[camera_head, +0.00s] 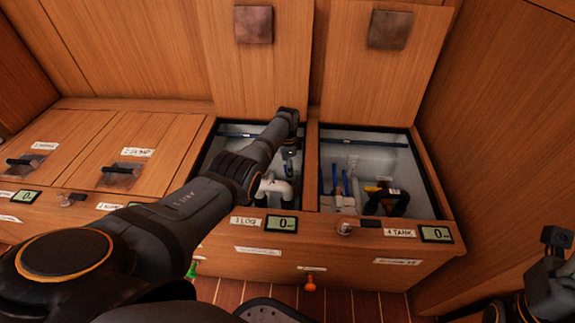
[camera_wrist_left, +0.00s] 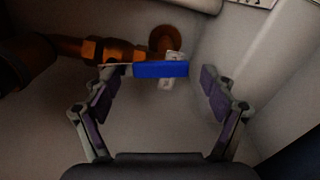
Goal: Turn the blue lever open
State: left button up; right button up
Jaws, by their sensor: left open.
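The blue lever (camera_wrist_left: 160,69) shows in the left wrist view as a flat blue bar lying crosswise. It sits in front of a copper-coloured pipe fitting (camera_wrist_left: 100,50). My left gripper (camera_wrist_left: 158,80) is open, with one finger on each side of the lever and gaps between. Whether the fingers are level with the lever in depth, I cannot tell. In the head view my left gripper (camera_head: 289,155) points down into the open compartment labelled LOG, and the arm hides part of it. My right gripper (camera_head: 545,290) is at the lower right edge, partly cut off.
White pipes (camera_head: 275,187) stand in the LOG compartment close to my left gripper. A wooden divider (camera_head: 312,165) separates it from the open TANK compartment, which holds blue lines and a black pipe (camera_head: 388,200). Lids (camera_head: 260,60) stand raised behind. Closed lids (camera_head: 130,150) lie at left.

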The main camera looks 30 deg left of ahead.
pick_arm(q)
notch_tip(320, 180, up, 12)
dwell(0.4)
